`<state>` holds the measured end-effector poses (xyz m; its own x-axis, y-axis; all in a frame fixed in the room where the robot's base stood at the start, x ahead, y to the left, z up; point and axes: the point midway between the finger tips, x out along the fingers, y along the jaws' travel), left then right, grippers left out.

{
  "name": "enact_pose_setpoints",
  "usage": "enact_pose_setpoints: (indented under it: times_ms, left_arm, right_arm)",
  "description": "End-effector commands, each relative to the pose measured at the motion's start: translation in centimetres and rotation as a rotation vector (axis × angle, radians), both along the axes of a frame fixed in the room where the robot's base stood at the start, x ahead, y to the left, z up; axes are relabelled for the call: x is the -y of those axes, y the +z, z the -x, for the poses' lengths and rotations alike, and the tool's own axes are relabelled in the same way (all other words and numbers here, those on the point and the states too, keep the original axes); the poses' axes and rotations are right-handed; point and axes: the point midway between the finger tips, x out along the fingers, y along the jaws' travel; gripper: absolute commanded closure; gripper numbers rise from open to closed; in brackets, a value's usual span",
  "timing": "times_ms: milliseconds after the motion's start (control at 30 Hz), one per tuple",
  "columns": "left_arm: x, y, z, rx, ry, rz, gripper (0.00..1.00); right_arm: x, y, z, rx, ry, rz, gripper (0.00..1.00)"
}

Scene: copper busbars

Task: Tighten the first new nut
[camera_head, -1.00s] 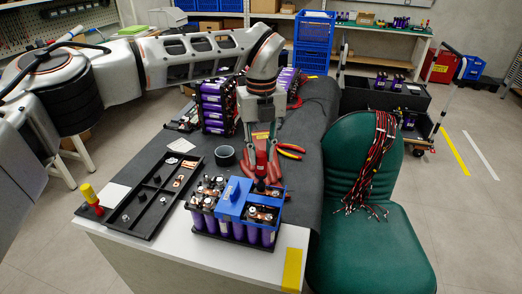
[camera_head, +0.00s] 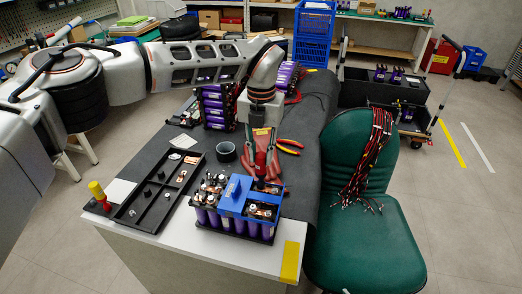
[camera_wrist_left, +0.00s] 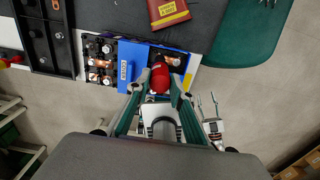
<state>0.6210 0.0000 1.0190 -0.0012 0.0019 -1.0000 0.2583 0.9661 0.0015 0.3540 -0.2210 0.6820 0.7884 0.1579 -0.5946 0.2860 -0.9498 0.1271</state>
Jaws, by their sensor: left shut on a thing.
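The battery module (camera_head: 205,216) has purple cells and a blue cover (camera_head: 232,202). It stands at the front of the table, with copper busbars and bright nuts on top. In the left wrist view the blue cover (camera_wrist_left: 133,65) lies left of my left gripper (camera_wrist_left: 160,92). My left gripper, also in the head view (camera_head: 262,182), points down at the module's far right part. It is shut on a red round-topped tool (camera_wrist_left: 160,77). The tool's lower end and the nut under it are hidden. What looks like my right gripper (camera_wrist_left: 208,106) is low at right, its fingers apart.
A black parts tray (camera_head: 150,205) lies left of the module. A dark tape roll (camera_head: 225,153) and red-handled pliers (camera_head: 289,147) are behind it. A green chair (camera_head: 365,240) stands close on the right. A red box (camera_wrist_left: 168,13) lies on the dark mat.

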Motion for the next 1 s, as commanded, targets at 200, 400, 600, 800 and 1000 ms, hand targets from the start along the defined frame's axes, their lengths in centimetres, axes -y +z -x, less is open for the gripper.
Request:
enact_pose_setpoints:
  times_ms: [200, 400, 600, 800, 1000]
  left_arm:
    - [0.0, 0.3, 0.0, -0.002, -0.106, 0.000, 1.00]
    - [0.0, 0.1, 0.0, 0.001, -0.375, 0.000, 1.00]
    - [0.1, 0.0, 0.0, 0.001, -0.538, 0.000, 1.00]
    - [0.1, 0.0, 0.0, 0.001, -0.551, 0.000, 1.00]
    - [0.1, 0.0, 0.0, 0.001, -0.601, 0.000, 1.00]
  right_arm:
    - [0.0, 1.3, 0.1, -0.005, 0.000, 0.001, 0.60]
    - [0.0, 1.8, 0.1, -0.001, 0.001, 0.000, 0.60]
    - [0.0, 1.6, 0.2, -0.004, 0.000, 0.001, 0.60]
    - [0.0, 1.6, 0.1, -0.004, 0.000, 0.001, 0.60]
    - [0.0, 1.6, 0.1, -0.004, 0.000, 0.001, 0.60]
